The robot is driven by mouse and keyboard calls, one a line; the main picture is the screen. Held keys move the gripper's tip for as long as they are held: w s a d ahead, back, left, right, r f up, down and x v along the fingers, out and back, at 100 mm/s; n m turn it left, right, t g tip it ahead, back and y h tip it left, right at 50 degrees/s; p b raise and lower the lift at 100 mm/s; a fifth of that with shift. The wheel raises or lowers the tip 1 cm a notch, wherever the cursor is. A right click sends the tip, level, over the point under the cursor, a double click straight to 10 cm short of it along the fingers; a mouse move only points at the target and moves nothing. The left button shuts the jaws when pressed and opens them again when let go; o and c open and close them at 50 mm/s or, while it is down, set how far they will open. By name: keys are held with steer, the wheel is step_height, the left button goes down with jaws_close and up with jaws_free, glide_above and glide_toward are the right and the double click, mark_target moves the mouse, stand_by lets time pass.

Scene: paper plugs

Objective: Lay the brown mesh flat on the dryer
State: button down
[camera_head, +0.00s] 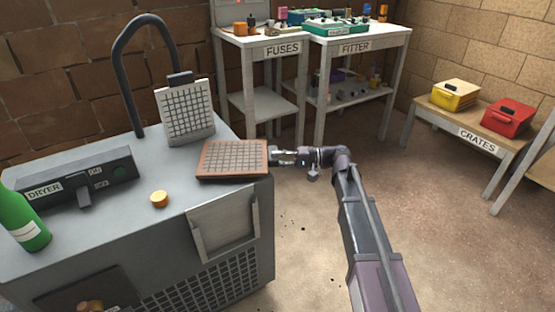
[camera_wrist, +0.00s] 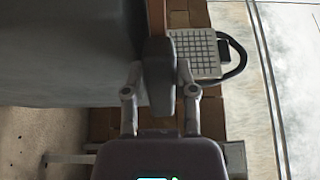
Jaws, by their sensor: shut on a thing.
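The brown mesh (camera_head: 233,158), a grid in a reddish-brown frame, lies about level over the right end of the grey dryer top (camera_head: 190,188). I cannot tell whether it rests on the top or is held just above it. My gripper (camera_head: 283,157) is at its right edge, beyond the dryer's side. In the wrist view my gripper (camera_wrist: 160,88) is shut on the mesh's dark tab (camera_wrist: 158,70), with the brown frame (camera_wrist: 155,16) seen edge-on past it. The tab is hidden in the head view.
A pale mesh (camera_head: 188,112) leans upright behind the brown mesh, near a black hoop (camera_head: 118,70). A control box (camera_head: 80,180), green bottle (camera_head: 22,222) and orange-topped knob (camera_head: 159,199) are on the dryer. The floor (camera_head: 430,210) to the right is mostly clear.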

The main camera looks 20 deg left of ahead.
steer(key=shift+f+b, duration=0.5)
steer(key=shift+f, duration=0.05)
steer(key=shift+c, duration=1.7)
jaws_free()
steer(key=shift+d, duration=0.15)
steer(key=v, duration=1.2)
